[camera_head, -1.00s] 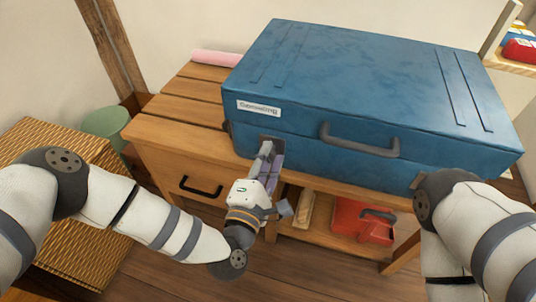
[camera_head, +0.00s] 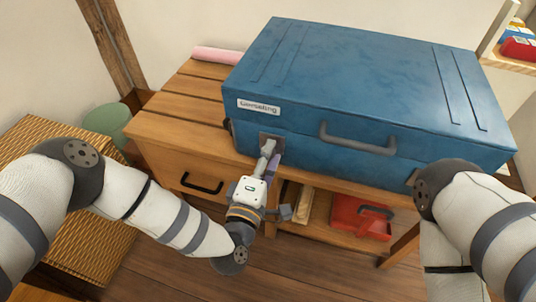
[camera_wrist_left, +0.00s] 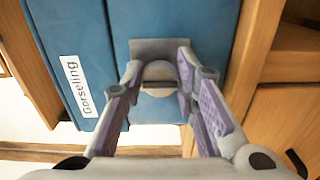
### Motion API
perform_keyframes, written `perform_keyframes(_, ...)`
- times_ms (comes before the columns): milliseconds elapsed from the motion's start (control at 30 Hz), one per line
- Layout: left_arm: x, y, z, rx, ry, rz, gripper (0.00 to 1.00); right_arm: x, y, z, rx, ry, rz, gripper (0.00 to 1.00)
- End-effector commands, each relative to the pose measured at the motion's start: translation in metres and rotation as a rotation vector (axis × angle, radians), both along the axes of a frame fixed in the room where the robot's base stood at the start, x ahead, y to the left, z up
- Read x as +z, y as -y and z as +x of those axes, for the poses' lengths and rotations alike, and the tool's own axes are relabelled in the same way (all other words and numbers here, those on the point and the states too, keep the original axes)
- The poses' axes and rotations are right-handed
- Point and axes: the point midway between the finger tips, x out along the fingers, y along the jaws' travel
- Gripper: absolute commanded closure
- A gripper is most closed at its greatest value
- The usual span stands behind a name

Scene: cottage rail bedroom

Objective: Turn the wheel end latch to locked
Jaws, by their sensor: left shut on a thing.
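The blue suitcase (camera_head: 350,90) lies flat on a wooden bench. The latch (camera_head: 277,139), a grey plate near the left end of its front face, sits below the white "Gorseling" label (camera_head: 258,107). My left gripper (camera_head: 269,153) is at this latch. In the left wrist view, the round latch knob (camera_wrist_left: 158,76) lies between the two fingers of the left gripper, which is shut on it. The fingers partly hide the latch in the head view. A second latch (camera_head: 413,177) is partly hidden by my right arm. My right gripper is out of view.
The case's dark handle (camera_head: 357,140) is right of the left gripper. The wooden bench (camera_head: 170,135) has a drawer and a lower shelf with a red box (camera_head: 358,217). A wicker chest (camera_head: 100,235) and a green bin (camera_head: 107,122) stand left.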

Motion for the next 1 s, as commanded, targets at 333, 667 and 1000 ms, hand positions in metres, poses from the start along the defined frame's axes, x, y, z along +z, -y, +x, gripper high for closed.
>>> perform_keyframes(333, 0.0, 0.0, 0.0, 0.001, -0.001, -0.001, 0.53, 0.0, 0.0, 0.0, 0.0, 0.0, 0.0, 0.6)
perform_keyframes(667, -0.001, -0.003, -0.009, 0.0, -0.003, 0.0, 0.53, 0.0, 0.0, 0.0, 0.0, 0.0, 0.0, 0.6)
perform_keyframes(1000, -0.001, -0.03, -0.091, 0.0, -0.006, -0.001, 0.53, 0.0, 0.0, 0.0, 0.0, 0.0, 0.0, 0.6)
